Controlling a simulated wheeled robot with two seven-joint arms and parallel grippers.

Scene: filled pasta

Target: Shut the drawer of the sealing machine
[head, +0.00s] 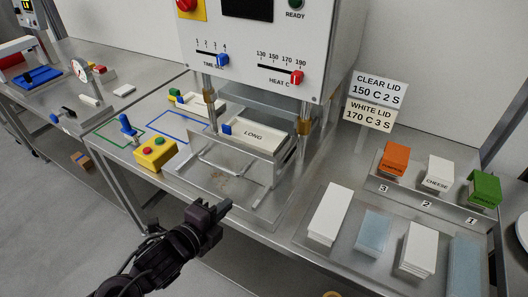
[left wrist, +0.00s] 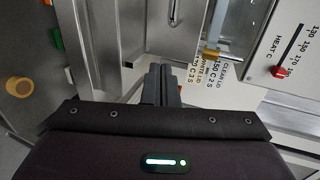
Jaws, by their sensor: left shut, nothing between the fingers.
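The sealing machine (head: 250,58) is a light box with sliders, standing at the back of the steel bench. Its heat panel shows in the left wrist view (left wrist: 289,50). Its metal drawer (head: 270,149) sits out under the machine body, with a white tray marked LONG (head: 256,136) in it. A thin metal handle (head: 220,167) shows at the drawer's front. My left gripper (head: 223,206) is shut and empty, in front of the drawer and apart from it in the head view. In the left wrist view its fingers (left wrist: 161,84) point toward the machine. My right gripper is not in view.
A yellow button box (head: 155,153) stands left of the drawer. Small labelled boxes, orange (head: 395,158), white (head: 438,173) and green (head: 484,188), stand at the right, behind white and bluish stacks. Lid signs (head: 377,92) stand beside the machine. The bench before the drawer is clear.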

